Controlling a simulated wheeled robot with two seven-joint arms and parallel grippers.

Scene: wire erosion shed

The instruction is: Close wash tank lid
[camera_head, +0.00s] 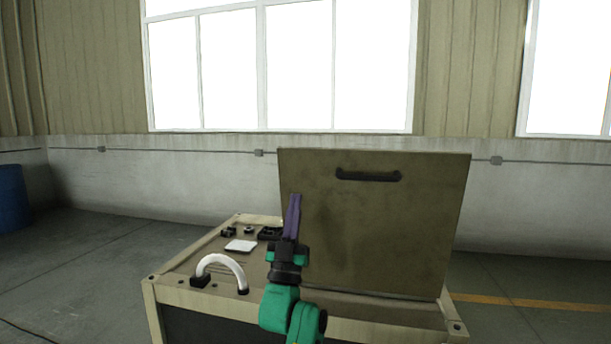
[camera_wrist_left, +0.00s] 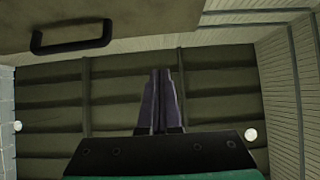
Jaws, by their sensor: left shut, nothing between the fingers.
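The wash tank lid (camera_head: 385,225) is a flat, dull brown panel standing open, close to upright, on the right part of the tank (camera_head: 190,262). A dark bar handle (camera_head: 368,175) sits near its top edge. My left gripper (camera_head: 294,197) is shut and empty, its purple fingers pointing up in front of the lid's left edge. In the left wrist view the fingers (camera_wrist_left: 159,75) lie together, and the lid (camera_wrist_left: 150,18) with its handle (camera_wrist_left: 72,37) shows at the upper left. I cannot tell whether the gripper touches the lid. My right gripper is not in view.
On the tank's left top are a white curved handle (camera_head: 222,264), a white block (camera_head: 241,246) and several small dark parts (camera_head: 268,233). A blue barrel (camera_head: 12,198) stands far left. The floor to the left is clear.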

